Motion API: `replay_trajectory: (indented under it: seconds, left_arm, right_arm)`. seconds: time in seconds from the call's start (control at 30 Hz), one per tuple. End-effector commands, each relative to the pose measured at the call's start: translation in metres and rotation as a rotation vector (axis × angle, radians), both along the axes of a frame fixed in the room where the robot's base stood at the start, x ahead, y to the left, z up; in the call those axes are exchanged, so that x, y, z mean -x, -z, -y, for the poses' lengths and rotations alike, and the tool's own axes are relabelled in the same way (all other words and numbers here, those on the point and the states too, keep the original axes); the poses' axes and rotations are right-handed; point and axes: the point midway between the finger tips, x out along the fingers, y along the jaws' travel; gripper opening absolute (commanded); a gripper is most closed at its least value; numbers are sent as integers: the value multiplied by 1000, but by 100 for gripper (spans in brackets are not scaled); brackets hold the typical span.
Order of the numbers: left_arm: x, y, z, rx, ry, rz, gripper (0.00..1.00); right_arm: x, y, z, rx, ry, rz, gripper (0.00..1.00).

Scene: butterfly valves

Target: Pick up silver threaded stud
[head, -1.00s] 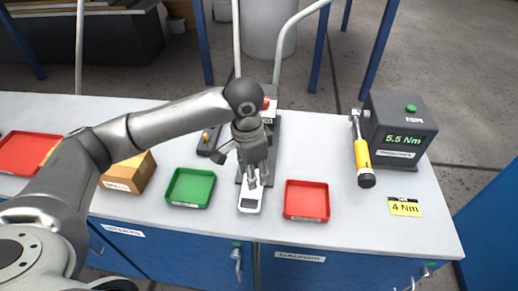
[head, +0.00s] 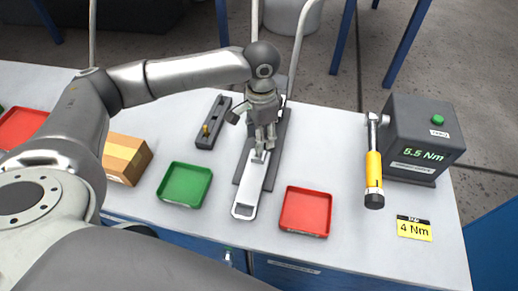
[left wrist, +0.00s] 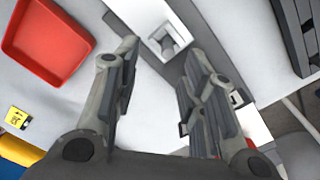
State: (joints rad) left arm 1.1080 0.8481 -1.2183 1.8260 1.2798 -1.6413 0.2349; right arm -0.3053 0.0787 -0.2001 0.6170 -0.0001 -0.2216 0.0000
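I cannot make out a silver threaded stud for certain in either view. My left gripper (head: 263,145) is above the upper end of a long silver plate (head: 250,190) on a dark base. In the left wrist view my left gripper (left wrist: 164,58) has its fingers spread apart, with nothing held between them. Beyond the fingertips, the silver plate's end (left wrist: 150,17) shows a squarish opening with a grey part inside, too small to identify. My right gripper is out of view.
A green tray (head: 161,189) and a red tray (head: 283,208) flank the plate. A dark fixture with a brass piece (head: 207,130), a cardboard box (head: 124,158), a yellow-handled tool (head: 374,165) and a torque tester (head: 420,130) stand nearby.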

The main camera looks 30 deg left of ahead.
Motion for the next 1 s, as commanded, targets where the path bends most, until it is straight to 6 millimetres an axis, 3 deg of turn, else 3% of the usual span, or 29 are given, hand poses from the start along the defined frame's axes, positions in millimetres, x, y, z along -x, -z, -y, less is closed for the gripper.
replay_trajectory:
  seconds: [0.17,0.5,0.77,1.0]
  left_arm:
    - [0,12,-1,-1,1,-1,39]
    - [-2,56,-8,0,2,0,39]
    - [-2,61,-7,0,3,2,39]
    - [-2,61,-8,0,2,1,10]
  right_arm:
    - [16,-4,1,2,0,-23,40]
    - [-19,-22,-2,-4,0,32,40]
    - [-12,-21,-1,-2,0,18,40]
    - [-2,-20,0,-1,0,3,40]
